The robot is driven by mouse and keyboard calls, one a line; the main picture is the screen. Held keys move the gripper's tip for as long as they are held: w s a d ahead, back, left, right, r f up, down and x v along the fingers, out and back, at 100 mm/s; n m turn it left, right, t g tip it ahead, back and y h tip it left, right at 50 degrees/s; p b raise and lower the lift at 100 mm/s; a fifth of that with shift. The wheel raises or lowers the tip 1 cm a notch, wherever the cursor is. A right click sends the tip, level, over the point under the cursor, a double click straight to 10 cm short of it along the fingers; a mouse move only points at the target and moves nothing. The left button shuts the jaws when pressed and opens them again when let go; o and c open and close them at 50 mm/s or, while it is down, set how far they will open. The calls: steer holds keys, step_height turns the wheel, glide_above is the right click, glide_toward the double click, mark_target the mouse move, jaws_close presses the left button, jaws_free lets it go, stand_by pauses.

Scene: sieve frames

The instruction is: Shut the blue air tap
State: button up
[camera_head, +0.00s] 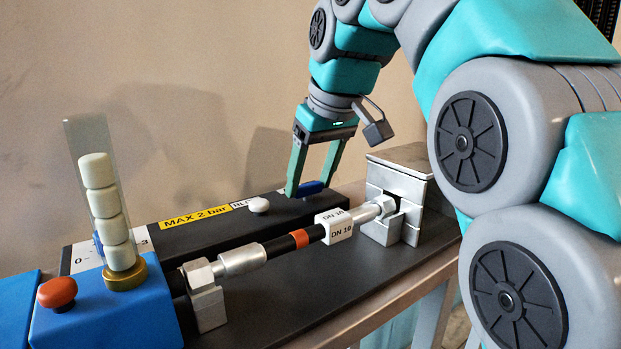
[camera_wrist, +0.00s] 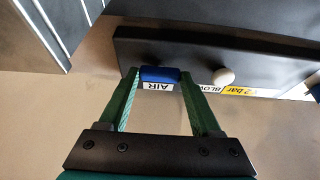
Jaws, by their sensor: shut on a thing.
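The blue air tap (camera_wrist: 160,75) is on the black panel, beside a white label reading AIR (camera_wrist: 158,87). In the wrist view its handle lies crosswise, parallel to the label, with a finger at each end. My gripper (camera_wrist: 158,76) is shut on the tap. In the head view my gripper (camera_head: 309,188) points down at the far end of the black panel, and the blue tap (camera_head: 313,187) shows partly between and behind the fingers. The tap's base is hidden.
A white knob (camera_head: 259,205) stands beside the tap near the yellow MAX 2 bar label (camera_head: 196,217). In front runs a black hose (camera_head: 281,246) with metal fittings. A clear tube of pale pieces (camera_head: 104,205) and a red button (camera_head: 57,292) are at left.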

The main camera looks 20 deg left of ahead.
stand_by(0.4)
steer(key=o, duration=1.4)
